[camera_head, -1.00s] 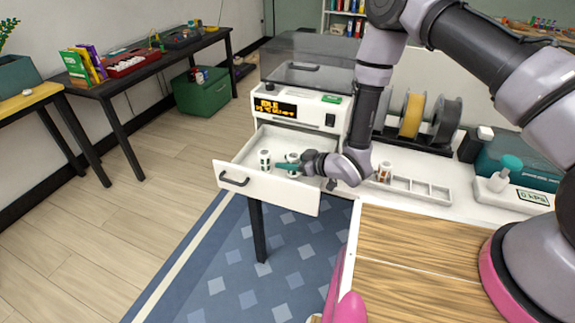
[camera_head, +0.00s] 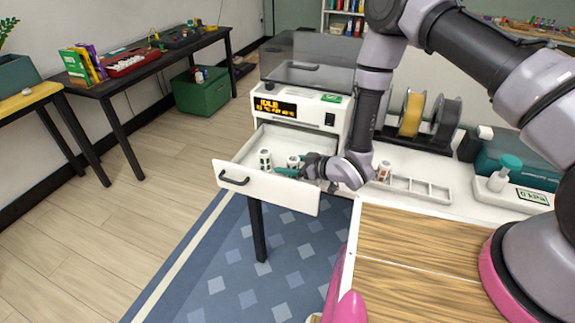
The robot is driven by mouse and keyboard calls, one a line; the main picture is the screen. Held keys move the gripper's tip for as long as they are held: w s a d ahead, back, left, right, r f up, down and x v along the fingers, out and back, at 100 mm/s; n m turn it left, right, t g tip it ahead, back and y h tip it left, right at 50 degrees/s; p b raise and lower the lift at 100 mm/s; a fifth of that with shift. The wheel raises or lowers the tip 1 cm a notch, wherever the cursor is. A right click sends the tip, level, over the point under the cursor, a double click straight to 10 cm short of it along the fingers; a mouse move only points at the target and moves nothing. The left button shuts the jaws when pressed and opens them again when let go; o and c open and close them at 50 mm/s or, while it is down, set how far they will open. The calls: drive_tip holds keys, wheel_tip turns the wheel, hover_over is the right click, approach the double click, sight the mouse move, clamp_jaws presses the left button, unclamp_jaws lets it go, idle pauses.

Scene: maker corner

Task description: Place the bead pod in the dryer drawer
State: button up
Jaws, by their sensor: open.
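The dryer drawer (camera_head: 270,193) is pulled out from the white dryer (camera_head: 330,118). A white pod with dark markings (camera_head: 264,158) stands upright in the drawer on the left. A second white pod (camera_head: 293,161) stands to its right, partly hidden by my gripper (camera_head: 289,171). My gripper is low inside the drawer, with its teal fingers open at this second pod. I cannot tell whether they touch it. A third pod (camera_head: 384,170), white with an orange-brown part, stands on the bench right of my wrist.
A white compartment tray (camera_head: 420,190) lies on the bench, with filament spools (camera_head: 411,115) behind it. A wooden-topped surface (camera_head: 430,250) fills the lower right. The floor left of the drawer is clear.

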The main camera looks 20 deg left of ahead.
drive_tip(key=v, duration=1.1)
drive_tip(key=shift+s+d, duration=0.1)
